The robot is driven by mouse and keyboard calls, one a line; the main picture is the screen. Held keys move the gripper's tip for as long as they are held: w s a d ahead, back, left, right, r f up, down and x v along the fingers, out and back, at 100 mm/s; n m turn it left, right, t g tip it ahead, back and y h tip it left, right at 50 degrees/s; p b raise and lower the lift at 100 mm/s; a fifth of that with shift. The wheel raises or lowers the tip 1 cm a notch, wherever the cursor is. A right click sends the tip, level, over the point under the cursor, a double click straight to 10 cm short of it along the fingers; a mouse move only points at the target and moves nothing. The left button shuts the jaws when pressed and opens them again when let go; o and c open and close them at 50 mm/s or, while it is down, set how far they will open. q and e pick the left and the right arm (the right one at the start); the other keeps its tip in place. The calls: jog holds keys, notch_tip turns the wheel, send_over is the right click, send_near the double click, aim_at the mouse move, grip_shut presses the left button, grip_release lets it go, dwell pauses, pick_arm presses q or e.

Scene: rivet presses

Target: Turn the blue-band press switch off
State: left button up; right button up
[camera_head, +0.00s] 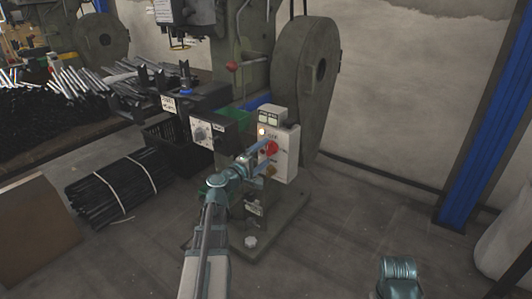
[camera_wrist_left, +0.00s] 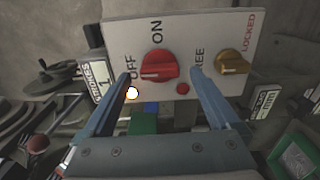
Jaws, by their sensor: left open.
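The press (camera_head: 305,80) is grey-green, with a blue ring (camera_head: 186,91) on its tooling. Its white switch panel (camera_head: 291,139) also shows close up in the left wrist view (camera_wrist_left: 205,35). On it is a red rotary switch (camera_wrist_left: 160,67), with ON and OFF printed beside it; which way it points is hard to tell. A lamp (camera_wrist_left: 132,92) next to it glows. My left gripper (camera_wrist_left: 162,76) is open, its fingers either side of the red switch; contact cannot be told. In the head view the gripper (camera_head: 261,156) partly covers the panel.
A yellow knob (camera_wrist_left: 233,64) marked FREE and LOCKED sits beside the red switch. A dial box (camera_head: 208,130) stands left of the panel. Bundled black rods (camera_head: 110,187) lie on the floor at left.

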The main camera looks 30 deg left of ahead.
pick_arm(q)
jog(key=s, duration=1.2)
jog(key=shift+a, duration=0.45)
jog(key=w, duration=0.9)
jog(key=w+d, duration=0.1)
jog(key=w, duration=0.4)
jog(key=shift+s, duration=0.1)
